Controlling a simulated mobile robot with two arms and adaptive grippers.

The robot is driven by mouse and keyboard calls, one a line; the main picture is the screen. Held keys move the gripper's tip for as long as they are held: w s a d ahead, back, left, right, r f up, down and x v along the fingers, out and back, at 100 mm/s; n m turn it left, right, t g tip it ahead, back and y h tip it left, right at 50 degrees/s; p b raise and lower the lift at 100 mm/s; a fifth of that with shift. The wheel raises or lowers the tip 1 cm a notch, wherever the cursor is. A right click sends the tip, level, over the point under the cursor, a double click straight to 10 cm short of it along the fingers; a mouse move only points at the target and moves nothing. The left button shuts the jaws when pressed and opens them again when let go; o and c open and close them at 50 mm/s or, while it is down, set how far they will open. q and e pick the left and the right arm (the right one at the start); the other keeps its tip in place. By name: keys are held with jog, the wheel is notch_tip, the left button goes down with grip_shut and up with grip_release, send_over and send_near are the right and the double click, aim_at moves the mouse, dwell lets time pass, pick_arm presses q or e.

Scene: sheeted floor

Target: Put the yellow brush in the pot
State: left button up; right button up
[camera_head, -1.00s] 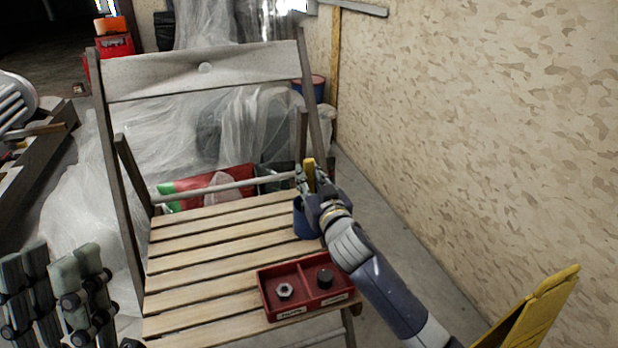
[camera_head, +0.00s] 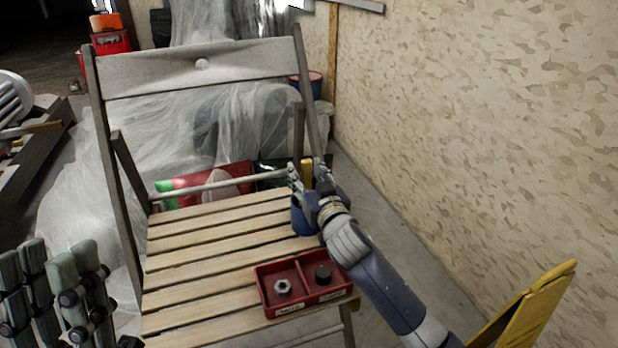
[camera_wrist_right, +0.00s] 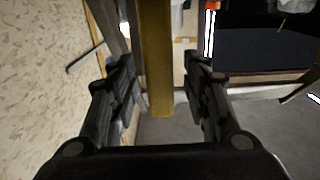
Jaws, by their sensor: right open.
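The yellow brush (camera_head: 307,171) stands roughly upright at the back right of the chair seat. Its lower part is hidden behind my right gripper and the blue pot (camera_head: 301,222), so it appears to be in the pot, though its lower end cannot be seen. My right gripper (camera_head: 309,170) is open around the brush, a finger on each side. In the right wrist view, the yellow handle (camera_wrist_right: 157,60) lies between the spread fingers (camera_wrist_right: 160,75), with gaps on both sides. My left gripper (camera_head: 52,268) is at the lower left, away from the chair; its opening is unclear.
The slatted wooden chair (camera_head: 205,262) holds a red two-part tray (camera_head: 301,272) with a nut (camera_head: 283,287) and a dark round piece (camera_head: 323,272). A patterned wall (camera_head: 470,120) stands on the right. Plastic sheeting (camera_head: 75,200) lies behind. The seat's left side is clear.

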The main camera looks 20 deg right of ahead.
jog(key=s+p, duration=0.1)
jog(key=s, duration=0.3)
jog(key=shift+s+p, duration=0.15)
jog(key=shift+p, duration=0.2)
pick_arm(q)
jog(key=w+d+f+g+y+p, duration=0.1)
jog(key=w+f+g+y, duration=0.1)
jog(key=w+f+g, duration=0.6)
notch_tip(320, 180, down, 2)
jog(key=w, duration=0.2)
jog(key=shift+w+d+g+y, duration=0.2)
jog(key=shift+w+g+y, duration=0.1)
jog(key=shift+y, duration=0.1)
pick_arm(e)
jog(key=s, duration=0.5)
jog(key=shift+s+d, duration=0.15)
jog(key=shift+s, duration=0.2)
